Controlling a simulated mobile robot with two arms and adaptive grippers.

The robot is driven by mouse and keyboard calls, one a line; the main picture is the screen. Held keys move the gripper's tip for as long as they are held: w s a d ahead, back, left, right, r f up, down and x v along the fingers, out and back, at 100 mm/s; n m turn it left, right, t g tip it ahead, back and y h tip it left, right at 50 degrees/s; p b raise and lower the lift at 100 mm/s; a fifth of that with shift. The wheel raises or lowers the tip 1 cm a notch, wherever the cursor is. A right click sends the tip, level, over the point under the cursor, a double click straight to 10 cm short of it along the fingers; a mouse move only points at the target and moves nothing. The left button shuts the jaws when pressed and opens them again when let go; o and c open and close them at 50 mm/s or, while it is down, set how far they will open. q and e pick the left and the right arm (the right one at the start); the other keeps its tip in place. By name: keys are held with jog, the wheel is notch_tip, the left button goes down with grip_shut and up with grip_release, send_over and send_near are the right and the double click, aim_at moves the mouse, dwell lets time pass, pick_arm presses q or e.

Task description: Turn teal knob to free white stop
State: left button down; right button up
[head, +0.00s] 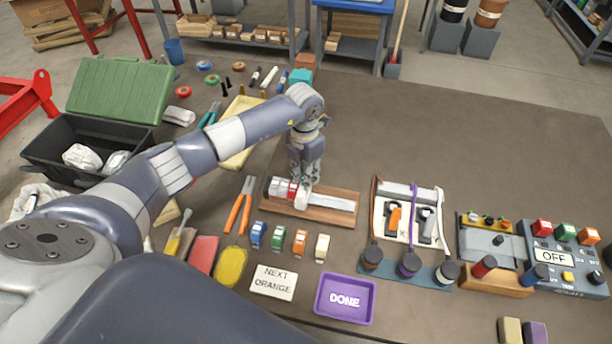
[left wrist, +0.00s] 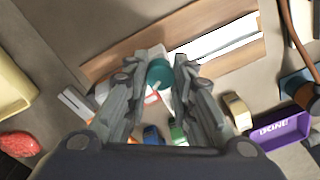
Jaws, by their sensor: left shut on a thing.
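A wooden board (head: 330,212) with a white rail (head: 334,202) lies at mid table. Red and white blocks (head: 281,188) sit at its left end, and a white piece, apparently the white stop (head: 301,200), stands beside them. My left gripper (head: 303,182) points straight down over this end of the board. In the left wrist view, the round teal knob (left wrist: 160,73) sits between the fingertips of my left gripper (left wrist: 161,70), which are shut on it. In the head view the gripper hides the knob. My right gripper is out of view.
In front of the board stand several small coloured blocks (head: 300,241), a "NEXT ORANGE" card (head: 273,282) and a purple "DONE" tray (head: 345,298). Orange-handled pliers (head: 238,208) lie to the left. A rack with hanging loops (head: 410,215) stands to the right.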

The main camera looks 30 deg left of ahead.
pick_arm(q)
jog(key=n, duration=0.5)
jog(key=shift+n+b, duration=0.35)
jog(key=shift+n, duration=0.05)
jog(key=n, duration=0.5)
jog(key=shift+r+n, duration=0.1)
jog(key=shift+n, duration=0.2)
jog(key=c, duration=1.6)
grip_release()
notch_tip(320, 180, up, 12)
jog(key=shift+s, duration=0.15)
